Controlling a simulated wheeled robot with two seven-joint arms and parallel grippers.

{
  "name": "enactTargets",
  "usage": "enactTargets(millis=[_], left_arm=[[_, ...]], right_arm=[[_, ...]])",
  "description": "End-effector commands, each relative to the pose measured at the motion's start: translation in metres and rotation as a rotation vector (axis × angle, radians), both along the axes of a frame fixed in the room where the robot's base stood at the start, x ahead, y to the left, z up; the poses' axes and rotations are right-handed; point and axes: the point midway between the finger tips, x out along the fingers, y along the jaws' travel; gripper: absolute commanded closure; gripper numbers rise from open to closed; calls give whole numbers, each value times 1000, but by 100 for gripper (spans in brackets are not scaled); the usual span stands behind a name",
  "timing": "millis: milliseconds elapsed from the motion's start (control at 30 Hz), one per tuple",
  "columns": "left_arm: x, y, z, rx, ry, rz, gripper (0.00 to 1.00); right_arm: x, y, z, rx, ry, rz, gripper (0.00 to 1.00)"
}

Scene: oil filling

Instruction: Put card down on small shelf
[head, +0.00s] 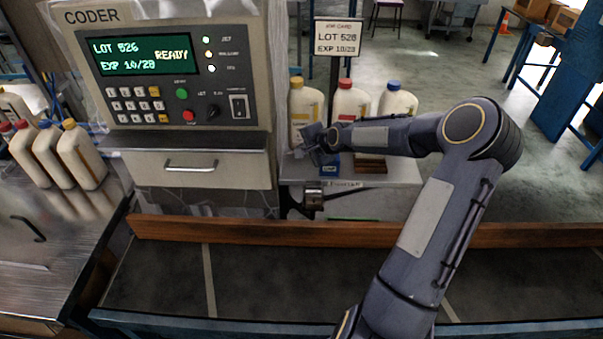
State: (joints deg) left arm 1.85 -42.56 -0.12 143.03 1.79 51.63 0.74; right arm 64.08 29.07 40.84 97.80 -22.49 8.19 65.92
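A white job card (338,37) with dark lot and expiry lettering stands upright on a thin dark post. The post drops behind my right gripper, so its foot is hidden. My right gripper (312,148) is low over the left part of a small light-grey shelf (400,173), in front of the bottles and beside a small blue object (329,168). Whether its fingers are shut, or touch the blue object, is too small to tell. My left gripper is out of view.
A coder machine (180,70) with a lit green display stands left of the shelf. Yellow (306,103), red (351,103) and blue-capped (398,103) bottles stand at the shelf's back. A brown block (370,163) lies in front. A wooden rail (480,236) crosses the foreground.

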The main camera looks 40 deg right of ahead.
Motion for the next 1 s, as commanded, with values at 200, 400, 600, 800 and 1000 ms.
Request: enactTargets(millis=[200, 400, 600, 800, 1000], left_arm=[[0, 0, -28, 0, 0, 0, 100], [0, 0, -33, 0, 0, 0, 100], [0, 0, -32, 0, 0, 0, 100], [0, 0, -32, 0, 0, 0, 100], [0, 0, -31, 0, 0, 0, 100]], right_arm=[[0, 0, -35, 1, 0, -1, 100], [0, 0, -43, -1, 0, -1, 100], [0, 0, -42, 0, 0, 0, 100], [0, 0, -42, -1, 0, -1, 84], [0, 0, -42, -1, 0, -1, 84]])
